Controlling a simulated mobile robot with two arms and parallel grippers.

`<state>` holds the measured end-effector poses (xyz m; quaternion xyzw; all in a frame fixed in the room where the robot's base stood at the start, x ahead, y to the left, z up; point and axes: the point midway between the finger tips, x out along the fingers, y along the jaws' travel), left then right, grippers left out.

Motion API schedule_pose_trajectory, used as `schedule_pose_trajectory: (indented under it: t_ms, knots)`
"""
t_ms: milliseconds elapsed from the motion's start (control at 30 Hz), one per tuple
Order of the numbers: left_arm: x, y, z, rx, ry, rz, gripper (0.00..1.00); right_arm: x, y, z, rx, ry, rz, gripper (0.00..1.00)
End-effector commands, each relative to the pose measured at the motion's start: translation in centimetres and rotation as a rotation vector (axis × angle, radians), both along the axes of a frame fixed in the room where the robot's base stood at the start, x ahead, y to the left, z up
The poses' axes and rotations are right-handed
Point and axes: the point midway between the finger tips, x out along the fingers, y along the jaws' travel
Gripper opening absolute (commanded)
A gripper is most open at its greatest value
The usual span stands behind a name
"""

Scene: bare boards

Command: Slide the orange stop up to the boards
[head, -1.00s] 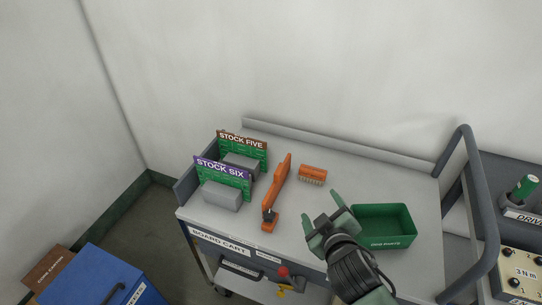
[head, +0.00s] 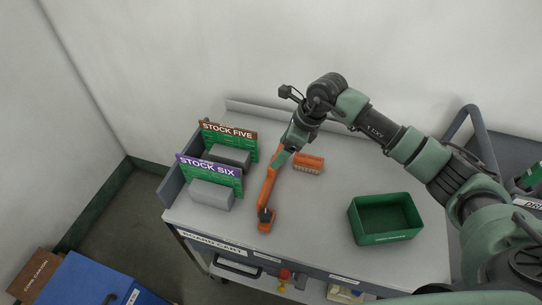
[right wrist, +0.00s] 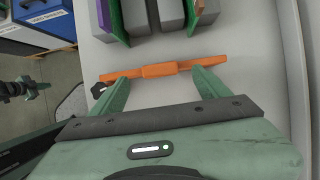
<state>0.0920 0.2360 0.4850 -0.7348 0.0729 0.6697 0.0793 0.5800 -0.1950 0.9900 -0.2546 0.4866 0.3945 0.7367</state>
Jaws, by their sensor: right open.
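The orange stop (head: 268,190) is a long bar with a black knob at its near end, on the cart top. The stock five board (head: 229,140) and stock six board (head: 210,173) stand to its left, with grey blocks against them; a gap separates the blocks from the stop. My right gripper (head: 281,158) is at the stop's far part in the head view. In the right wrist view its open fingers (right wrist: 163,79) reach the near side of the stop (right wrist: 160,70); contact is unclear. A small green-and-black part, possibly my left gripper (right wrist: 22,88), shows at the left edge.
An orange ribbed block (head: 309,164) lies right of the stop. A green bin (head: 385,238) stands at the cart's front right. The cart has a raised back edge and a left side panel (head: 172,183). The cart top between bin and stop is clear.

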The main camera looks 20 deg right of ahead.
Motion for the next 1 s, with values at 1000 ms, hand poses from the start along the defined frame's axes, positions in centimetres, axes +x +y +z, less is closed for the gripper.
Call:
schedule_pose_trajectory:
  t_ms: [1000]
  knots:
    - [-0.4,-0.2,2.3,-0.003,0.006,0.001,0.00,1.6,2.1,-7.2,-0.017,0.005,0.000,0.51]
